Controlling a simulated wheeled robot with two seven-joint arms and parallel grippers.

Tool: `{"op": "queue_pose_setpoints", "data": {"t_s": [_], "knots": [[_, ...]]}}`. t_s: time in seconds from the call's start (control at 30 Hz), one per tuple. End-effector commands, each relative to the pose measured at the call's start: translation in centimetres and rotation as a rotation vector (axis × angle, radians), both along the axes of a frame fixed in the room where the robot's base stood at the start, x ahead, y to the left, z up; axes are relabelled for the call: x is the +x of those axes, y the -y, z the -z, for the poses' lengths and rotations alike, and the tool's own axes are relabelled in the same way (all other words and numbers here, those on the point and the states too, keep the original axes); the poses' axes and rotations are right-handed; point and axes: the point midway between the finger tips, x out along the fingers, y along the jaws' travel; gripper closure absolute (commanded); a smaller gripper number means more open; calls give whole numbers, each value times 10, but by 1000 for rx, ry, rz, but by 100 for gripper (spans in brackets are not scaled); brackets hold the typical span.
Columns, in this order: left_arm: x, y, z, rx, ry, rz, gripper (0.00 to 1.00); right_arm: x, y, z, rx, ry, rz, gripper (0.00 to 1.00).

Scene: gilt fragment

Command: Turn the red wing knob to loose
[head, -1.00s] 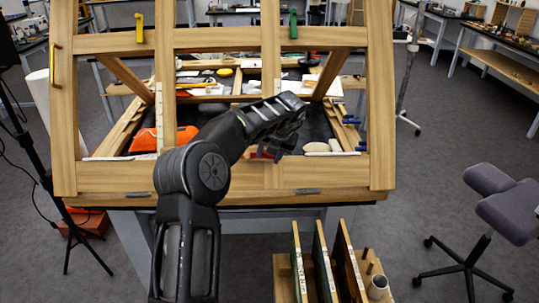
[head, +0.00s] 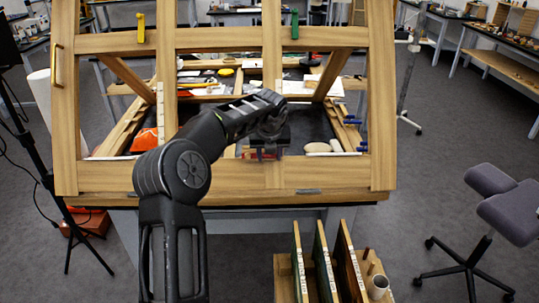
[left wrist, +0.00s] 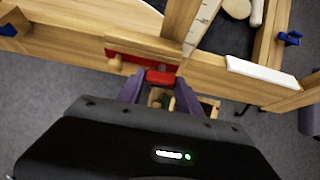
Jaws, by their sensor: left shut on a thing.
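The red wing knob (left wrist: 160,77) shows in the left wrist view between my left fingertips, in front of a red plate (left wrist: 143,56) on the wooden frame's lower bar. My left gripper (left wrist: 159,88) is shut on the red wing knob, with a dark finger on each side. In the head view my left gripper (head: 268,148) is at the lower bar of the wooden frame (head: 225,177), and my arm and hand hide most of the knob. Whether the knob stands tight or loose I cannot tell. My right gripper is not in view.
A yellow knob (head: 139,28) and a green knob (head: 294,24) sit on the frame's upper bar. Tools and materials lie behind the frame. A rack with upright panels (head: 322,262) stands below right. A purple-grey chair (head: 500,205) is at the right.

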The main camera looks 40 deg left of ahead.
Motion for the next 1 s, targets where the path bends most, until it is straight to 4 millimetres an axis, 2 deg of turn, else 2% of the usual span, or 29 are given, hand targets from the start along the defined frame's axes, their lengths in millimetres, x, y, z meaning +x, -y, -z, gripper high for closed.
{"op": "queue_pose_setpoints", "data": {"t_s": [0.03,0.07,0.3,0.67,0.77,1.0], "knots": [[-1,1,3,-5,-7,-1,99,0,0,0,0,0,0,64],[-1,1,3,-5,-7,-1,57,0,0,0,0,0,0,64],[-1,1,2,-2,-4,0,37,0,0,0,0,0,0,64],[-2,1,-3,-1,-1,0,36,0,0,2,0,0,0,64],[-5,4,-12,0,0,0,36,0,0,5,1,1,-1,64],[-19,14,-47,0,1,0,36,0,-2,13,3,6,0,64]]}}
